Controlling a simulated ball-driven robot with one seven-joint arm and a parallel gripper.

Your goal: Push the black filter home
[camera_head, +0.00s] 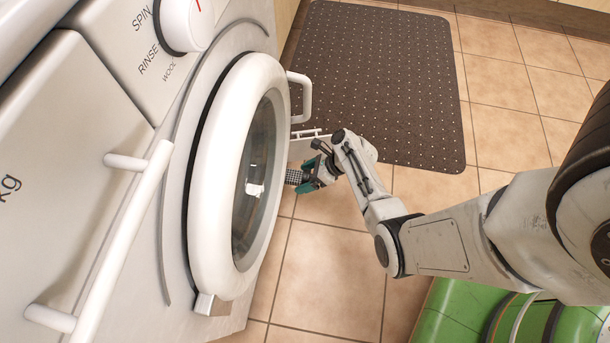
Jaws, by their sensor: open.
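A small black gridded piece (293,177), which looks like the black filter, shows just past the right edge of the washing machine's round door. Most of it is hidden behind the door rim, so how far it sticks out cannot be told. My gripper (312,177), with teal fingers, is open right beside the outer end of the black piece. Whether the fingers touch it or reach around it is unclear from this angle.
A white bar (135,240) runs along the left. A dark dotted mat (385,75) lies on the tiled floor. A green object (450,310) stands at lower right.

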